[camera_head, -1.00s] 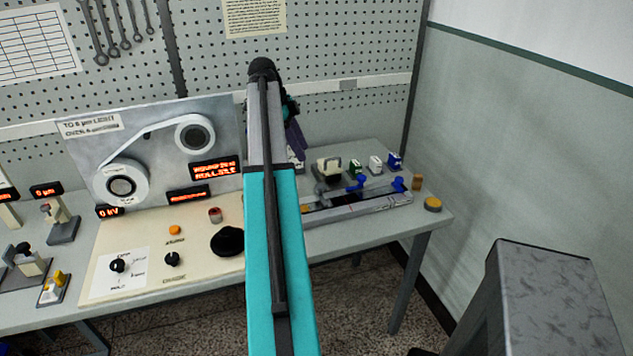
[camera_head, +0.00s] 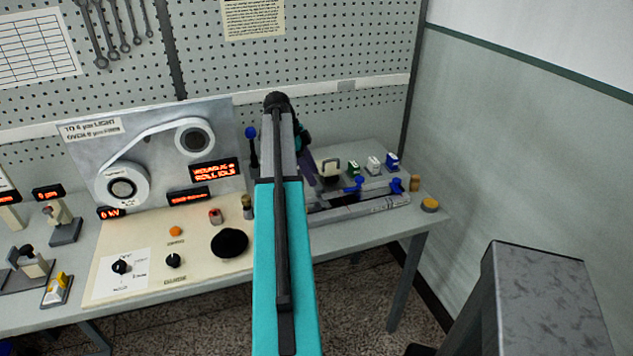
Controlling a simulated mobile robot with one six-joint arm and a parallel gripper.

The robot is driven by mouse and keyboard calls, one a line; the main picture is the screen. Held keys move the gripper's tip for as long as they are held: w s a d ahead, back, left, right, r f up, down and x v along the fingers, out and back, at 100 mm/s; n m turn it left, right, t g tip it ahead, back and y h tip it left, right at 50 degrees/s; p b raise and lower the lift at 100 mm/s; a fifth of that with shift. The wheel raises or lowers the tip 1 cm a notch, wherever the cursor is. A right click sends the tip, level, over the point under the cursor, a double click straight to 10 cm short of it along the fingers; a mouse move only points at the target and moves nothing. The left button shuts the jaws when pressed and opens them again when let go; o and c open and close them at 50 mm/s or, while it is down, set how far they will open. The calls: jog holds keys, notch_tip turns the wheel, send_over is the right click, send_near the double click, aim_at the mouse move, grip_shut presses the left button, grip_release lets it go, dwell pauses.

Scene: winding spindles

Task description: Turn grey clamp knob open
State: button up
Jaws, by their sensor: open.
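I cannot pick out the grey clamp knob for sure; my arm covers part of the bench. A grey rail fixture (camera_head: 365,209) lies on the right of the bench, with blue knobs (camera_head: 397,186) on it.
A winding panel (camera_head: 222,115) with two white reels stands at the left. A blue-topped lever (camera_head: 252,148) stands beside my arm. Small green, white and blue-topped blocks stand behind the rail. A grey block (camera_head: 545,290) stands front right.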

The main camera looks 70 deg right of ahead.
aim_at(319, 186)
jog(key=shift+p+x, duration=0.55)
jog(key=shift+x, duration=1.8)
